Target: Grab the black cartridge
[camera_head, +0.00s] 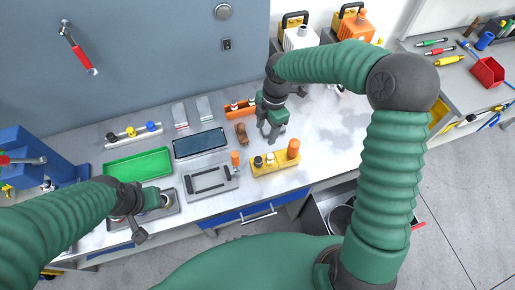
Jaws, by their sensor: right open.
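A yellow block (277,167) on the bench holds small cylinders. One with a black top (258,161) stands at its left, with a paler one beside it and a taller orange one (293,149) at its right. Another black-topped piece (112,138) sits at the left end of a pale rack at the back. My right gripper (267,138) is open and points down just behind the yellow block, apart from the black-topped cylinder. My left gripper (140,228) is low at the bench's front left; its jaws are too unclear to judge.
A green tray (138,166), a dark-screened device (200,143) and a grey tray with black handles (210,181) lie left of the yellow block. An orange holder (240,108) and a brown object (242,133) are behind it. The bench is clear to the right.

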